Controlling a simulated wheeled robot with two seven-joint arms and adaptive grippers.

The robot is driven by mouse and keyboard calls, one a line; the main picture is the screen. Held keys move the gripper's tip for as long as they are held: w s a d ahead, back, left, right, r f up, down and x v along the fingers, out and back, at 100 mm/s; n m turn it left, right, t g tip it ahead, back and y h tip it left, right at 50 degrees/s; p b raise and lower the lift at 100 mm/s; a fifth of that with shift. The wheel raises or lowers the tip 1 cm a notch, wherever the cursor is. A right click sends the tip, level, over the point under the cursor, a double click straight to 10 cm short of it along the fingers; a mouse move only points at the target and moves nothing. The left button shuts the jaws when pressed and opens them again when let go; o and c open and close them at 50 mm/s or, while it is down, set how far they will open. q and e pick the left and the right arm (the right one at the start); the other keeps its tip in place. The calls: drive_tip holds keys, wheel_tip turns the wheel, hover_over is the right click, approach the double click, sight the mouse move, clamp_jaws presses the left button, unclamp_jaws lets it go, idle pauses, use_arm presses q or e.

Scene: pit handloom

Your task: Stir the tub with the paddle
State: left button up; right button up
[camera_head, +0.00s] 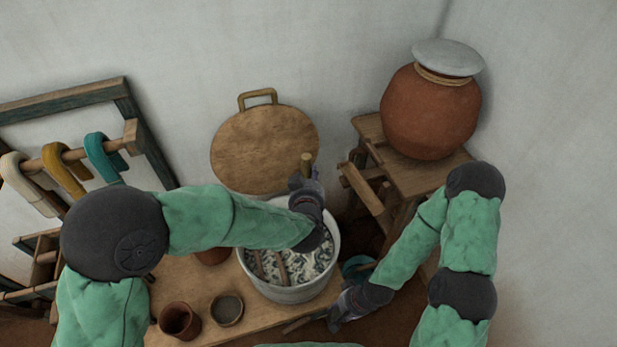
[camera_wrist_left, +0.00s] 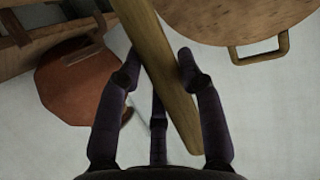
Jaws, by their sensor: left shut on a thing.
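The pale metal tub (camera_head: 288,294) stands on the low wooden bench and holds a mottled grey-white content with brown strips showing in it. My left gripper (camera_head: 306,184) is above the tub's back right rim, shut on the wooden paddle (camera_head: 307,161). The paddle's handle end sticks up above the fingers; its lower part is mostly hidden by my arm. In the left wrist view the paddle's shaft (camera_wrist_left: 160,62) runs slantwise between the fingers (camera_wrist_left: 160,68). My right gripper (camera_head: 338,318) is low beside the tub's front right; its jaws are too small to read.
A round wooden lid (camera_head: 264,150) leans on the wall behind the tub. A clay pot (camera_head: 430,112) stands on a wooden stand at the right. Small clay cups (camera_head: 179,321) sit at the front left of the bench. A rack with coloured yarn hanks (camera_head: 103,157) is at the left.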

use_arm(q)
wheel_tip(320, 180, down, 5)
drive_tip(key=b, duration=0.4)
wheel_tip(320, 180, down, 19)
drive_tip(key=b, duration=1.3)
drive_tip(key=shift+b, duration=0.35)
